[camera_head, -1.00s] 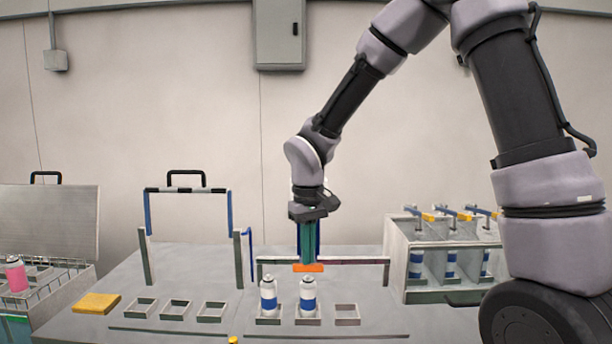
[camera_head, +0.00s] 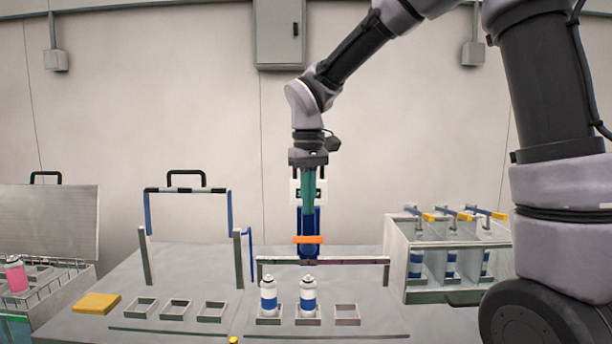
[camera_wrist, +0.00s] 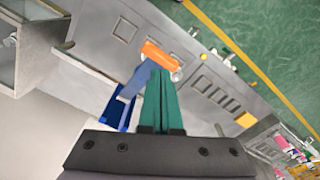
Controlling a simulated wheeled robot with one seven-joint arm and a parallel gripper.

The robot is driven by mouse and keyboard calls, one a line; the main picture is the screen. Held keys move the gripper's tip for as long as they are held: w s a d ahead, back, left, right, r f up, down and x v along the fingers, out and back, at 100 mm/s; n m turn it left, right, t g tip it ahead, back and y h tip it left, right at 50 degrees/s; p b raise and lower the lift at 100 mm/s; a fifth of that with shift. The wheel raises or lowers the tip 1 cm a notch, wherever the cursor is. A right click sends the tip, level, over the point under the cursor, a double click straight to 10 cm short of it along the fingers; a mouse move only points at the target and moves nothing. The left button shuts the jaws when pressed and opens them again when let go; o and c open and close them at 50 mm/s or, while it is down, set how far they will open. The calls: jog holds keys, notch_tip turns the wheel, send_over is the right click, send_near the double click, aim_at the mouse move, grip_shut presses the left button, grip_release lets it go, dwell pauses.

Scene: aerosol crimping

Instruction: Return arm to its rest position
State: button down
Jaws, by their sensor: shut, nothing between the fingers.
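My gripper (camera_head: 308,211) is shut and empty, pointing down above the middle of the table. Its teal fingers also show in the wrist view (camera_wrist: 158,80). Just below and behind the fingertips in the head view is a blue upright piece (camera_head: 309,226) with an orange bar (camera_head: 308,240). The orange bar (camera_wrist: 160,56) also shows beyond the fingertips in the wrist view; I cannot tell how far apart they are. Two white cans with blue bands, a left one (camera_head: 268,297) and a right one (camera_head: 308,298), stand upright in square holders in front of it.
The grey table (camera_head: 212,262) has several empty square holders and a yellow block (camera_head: 97,303). A raised guard with a black handle (camera_head: 186,184) stands left. A rack with banded cans (camera_head: 402,262) is at right. A basket with a pink can (camera_head: 16,275) is far left.

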jog(key=s+d+r+m+t+y, duration=0.1)
jog(key=s+d+r+m+t, duration=0.2)
jog(key=d, duration=0.8)
jog(key=s+d+r+m+t+y, duration=0.1)
jog(key=s+d+r+m+t, duration=0.3)
jog(key=s+d, duration=0.5)
notch_tip(320, 180, up, 3)
jog(key=d+m, duration=0.2)
jog(key=shift+s+d+m, duration=0.15)
jog(key=shift+d+m, duration=0.25)
